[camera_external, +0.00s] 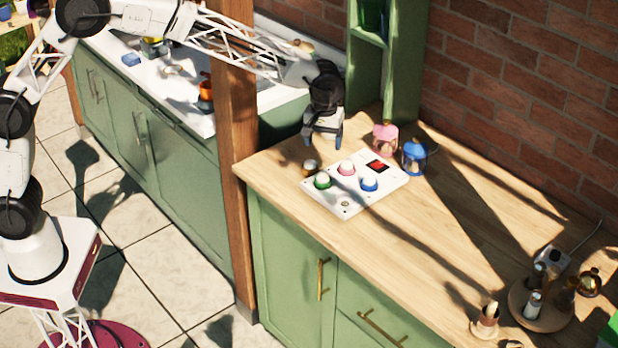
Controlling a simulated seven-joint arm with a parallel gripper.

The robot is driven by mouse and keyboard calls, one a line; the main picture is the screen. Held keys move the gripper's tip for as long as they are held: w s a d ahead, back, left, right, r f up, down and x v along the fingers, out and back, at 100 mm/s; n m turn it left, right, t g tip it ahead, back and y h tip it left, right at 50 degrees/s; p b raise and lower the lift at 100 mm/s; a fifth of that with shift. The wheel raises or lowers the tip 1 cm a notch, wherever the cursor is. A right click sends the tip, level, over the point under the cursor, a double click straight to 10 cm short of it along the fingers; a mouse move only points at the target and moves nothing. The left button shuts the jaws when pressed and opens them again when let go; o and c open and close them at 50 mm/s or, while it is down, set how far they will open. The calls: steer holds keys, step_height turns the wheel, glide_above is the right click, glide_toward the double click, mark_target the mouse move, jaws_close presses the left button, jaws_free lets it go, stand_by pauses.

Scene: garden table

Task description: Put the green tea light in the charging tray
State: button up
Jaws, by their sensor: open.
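The green tea light (322,181), with a white top, sits at the left part of the white charging tray (346,208). It appears to be seated in the tray. A pink tea light (346,169) and a blue tea light (369,184) also sit on the tray. My gripper (323,141) points down with its blue fingers apart. It is empty, behind and above the tray's back left edge, clear of the green tea light.
A small brownish object with a pale top (310,167) stands at the tray's back left edge. A pink lantern (385,138) and a blue lantern (414,157) stand behind the tray. A wooden post (237,160) rises at left.

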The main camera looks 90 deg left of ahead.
steer(key=s+d+r+m, duration=0.3)
steer(key=s+d+r, duration=0.2)
steer(key=s, duration=0.4)
steer(key=s+d+r+m+t, duration=0.1)
steer(key=s+d+r+m, duration=0.1)
steer(key=s+d+r, duration=0.45)
steer(key=s+d+r+m, duration=0.3)
steer(key=s+r, duration=0.1)
steer(key=s, duration=0.6)
steer(key=s+d+f+m, duration=0.1)
steer(key=s+d+m, duration=0.1)
steer(key=s, duration=0.8)
steer(key=s+d+f+m+t, duration=0.1)
steer(key=s+d+f+m, duration=0.1)
steer(key=s, duration=0.9)
steer(key=s+d+f+m, duration=0.1)
steer(key=s+d+m, duration=0.3)
steer(key=s, duration=0.7)
steer(key=shift+d+f+t, duration=0.2)
steer(key=shift+d+t, duration=0.05)
steer(key=shift+t, duration=0.05)
